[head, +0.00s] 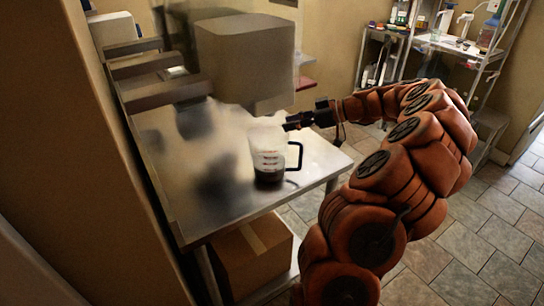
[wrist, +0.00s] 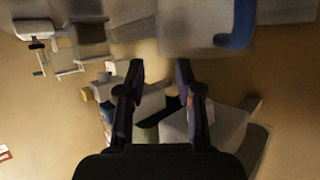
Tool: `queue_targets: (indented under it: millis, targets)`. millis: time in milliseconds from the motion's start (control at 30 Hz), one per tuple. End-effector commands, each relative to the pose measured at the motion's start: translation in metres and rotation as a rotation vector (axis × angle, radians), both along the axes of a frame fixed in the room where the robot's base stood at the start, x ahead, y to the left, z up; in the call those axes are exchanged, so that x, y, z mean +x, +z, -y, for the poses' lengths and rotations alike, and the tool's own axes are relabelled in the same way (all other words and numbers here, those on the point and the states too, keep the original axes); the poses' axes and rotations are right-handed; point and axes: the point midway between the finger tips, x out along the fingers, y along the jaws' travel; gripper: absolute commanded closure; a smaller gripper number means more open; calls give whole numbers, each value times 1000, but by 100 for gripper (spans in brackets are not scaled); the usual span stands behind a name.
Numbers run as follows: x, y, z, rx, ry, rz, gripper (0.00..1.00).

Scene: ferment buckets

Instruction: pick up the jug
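The jug (head: 267,160) is clear, with white markings, a dark handle on its right side and dark contents low inside. It stands upright near the front right edge of a metal table (head: 225,222). In the head view my gripper (head: 288,124) appears at the height of the jug's rim, just to its right and above the handle; contact cannot be told. In the wrist view my gripper (wrist: 162,72) has its two fingers apart with nothing held between them. A blurred pale shape with a blue curved part shows at the top there; I cannot tell whether it is the jug.
A large grey box-like object (head: 245,58) is at the back of the table, with metal bars at the left. A cardboard box (head: 250,257) sits beneath the tabletop. Shelving with bottles (head: 460,45) stands at the back right. The tiled floor (head: 495,235) at right is clear.

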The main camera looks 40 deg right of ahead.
Motion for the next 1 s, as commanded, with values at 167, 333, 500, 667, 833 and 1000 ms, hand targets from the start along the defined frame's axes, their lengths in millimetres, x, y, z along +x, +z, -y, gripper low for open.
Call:
queue_targets:
  millis: [167, 333, 500, 667, 833, 1000]
  targets:
    - [14, -3, -14, 3, 4, -4, 65]
    - [29, -12, -28, 2, 6, -1, 65]
    - [35, -16, -32, -2, 4, 0, 65]
    - [35, -17, -32, -2, 4, 0, 65]
    - [35, -17, -32, -1, 5, 0, 80]
    - [35, -17, -32, -1, 5, 0, 97]
